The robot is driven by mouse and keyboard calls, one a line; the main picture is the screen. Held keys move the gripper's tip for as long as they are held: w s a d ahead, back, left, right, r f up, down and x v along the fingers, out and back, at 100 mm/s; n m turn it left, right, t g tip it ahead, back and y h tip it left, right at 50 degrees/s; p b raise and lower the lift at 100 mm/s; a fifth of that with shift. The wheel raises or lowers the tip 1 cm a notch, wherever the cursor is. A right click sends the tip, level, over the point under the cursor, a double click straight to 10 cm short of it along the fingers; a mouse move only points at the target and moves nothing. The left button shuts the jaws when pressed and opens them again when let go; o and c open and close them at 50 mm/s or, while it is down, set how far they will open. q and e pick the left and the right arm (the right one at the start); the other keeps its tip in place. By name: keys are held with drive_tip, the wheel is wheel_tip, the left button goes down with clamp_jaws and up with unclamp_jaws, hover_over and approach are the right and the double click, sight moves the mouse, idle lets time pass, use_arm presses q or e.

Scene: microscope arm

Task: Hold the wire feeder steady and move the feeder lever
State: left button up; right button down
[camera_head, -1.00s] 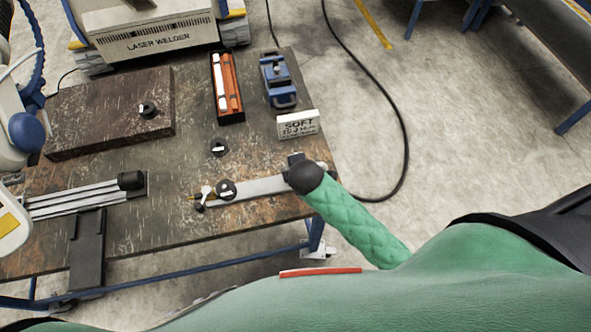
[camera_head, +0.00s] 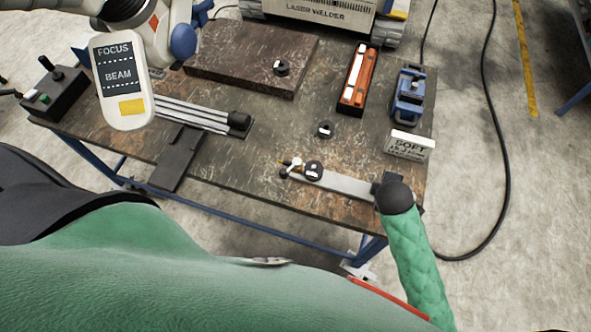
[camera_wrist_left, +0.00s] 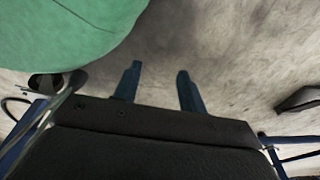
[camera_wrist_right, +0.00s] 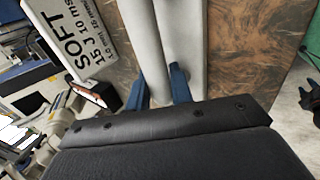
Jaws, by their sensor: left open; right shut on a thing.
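A long grey bar (camera_head: 345,184) lies near the front right of the bench and looks like the wire feeder. At its left end are a round black knob (camera_head: 313,170), a small white-headed piece (camera_head: 297,163) and a yellow tip; I cannot tell which is the lever. My right gripper (camera_head: 378,187) is at the bar's right end. In the right wrist view its blue fingers (camera_wrist_right: 158,85) are shut on a pale grey body (camera_wrist_right: 148,40) that runs away from them. My left gripper (camera_wrist_left: 158,80) is open and empty over bare floor, outside the head view.
A SOFT sign (camera_head: 409,145), a blue vise-like tool (camera_head: 408,95) and an orange tray (camera_head: 346,102) stand behind the bar. Silver rails (camera_head: 185,113) and a FOCUS/BEAM panel (camera_head: 122,110) are at left. A dark slab (camera_head: 235,60) lies at the back.

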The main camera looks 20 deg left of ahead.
use_arm(q)
drive_tip(key=w+a+r+t+h, duration=0.25)
drive_tip(key=w+r+t, duration=0.35)
drive_tip(key=w+r, duration=1.1)
drive_tip(key=d+r+t+h, duration=0.2)
drive_tip(key=d+r, duration=0.2)
drive_tip(key=r, duration=0.7)
drive_tip(key=d+r+t+h, duration=0.1)
drive_tip(key=d+r+h, duration=0.2)
drive_tip(key=r, duration=0.8)
drive_tip(key=d+r+t+h, duration=0.2)
drive_tip(key=d+r, duration=0.2)
drive_tip(key=r, duration=0.7)
drive_tip(key=w+a+r+m+t, duration=0.1)
drive_tip(key=w+a+r+m, duration=0.35)
drive_tip(key=a+r, duration=0.4)
drive_tip(key=shift+h, duration=0.45)
drive_tip(key=x, duration=0.7)
drive_tip(key=d+x, duration=0.1)
drive_tip(key=x, duration=0.3)
drive_tip(key=shift+s+d+r, duration=0.15)
drive_tip(key=shift+s+r, duration=0.05)
